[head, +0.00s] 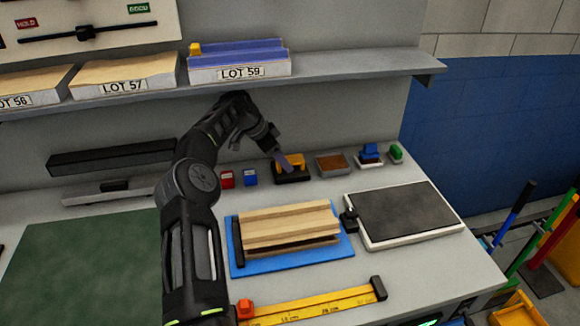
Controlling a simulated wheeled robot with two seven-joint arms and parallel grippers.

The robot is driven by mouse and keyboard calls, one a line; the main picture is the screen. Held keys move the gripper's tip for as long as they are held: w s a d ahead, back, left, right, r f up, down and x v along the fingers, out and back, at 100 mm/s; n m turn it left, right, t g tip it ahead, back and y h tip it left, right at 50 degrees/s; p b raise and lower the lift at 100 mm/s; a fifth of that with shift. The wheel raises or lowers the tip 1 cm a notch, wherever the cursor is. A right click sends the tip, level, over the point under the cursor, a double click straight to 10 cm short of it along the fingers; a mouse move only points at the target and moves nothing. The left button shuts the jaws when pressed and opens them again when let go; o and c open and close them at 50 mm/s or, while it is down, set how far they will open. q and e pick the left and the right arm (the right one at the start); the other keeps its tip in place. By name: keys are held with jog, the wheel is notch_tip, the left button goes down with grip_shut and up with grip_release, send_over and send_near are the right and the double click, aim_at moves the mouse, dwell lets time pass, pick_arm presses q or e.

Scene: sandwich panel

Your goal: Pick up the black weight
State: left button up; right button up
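A small black knobbed piece (348,221) stands between the blue board and the dark-topped plate; it looks most like the black weight, but I cannot be sure. My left gripper (284,162) is at the back of the bench, over or beside a yellow block on a black base (292,176). It is well behind and left of the black piece. I see only a narrow part of its fingers, so its opening and any contact with the yellow block are unclear. My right gripper is not in view.
A blue board (290,262) bears wooden strips (288,224). Right of it lies a white plate with a dark top (408,214). A yellow ruler (315,305) lies in front. Small blocks line the back, below a shelf (370,64) of labelled trays.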

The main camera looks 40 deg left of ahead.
pick_arm(q)
jog(key=shift+w+d+r, duration=0.15)
jog(key=shift+w+d, duration=0.3)
jog(key=shift+w, duration=0.35)
jog(key=shift+w+f+p, duration=0.25)
jog(key=shift+f+p, duration=0.2)
jog(key=shift+f, duration=0.2)
jog(key=shift+d, duration=0.1)
jog(key=c, duration=1.5)
jog(key=shift+w+r, duration=0.1)
jog(key=shift+r, duration=0.05)
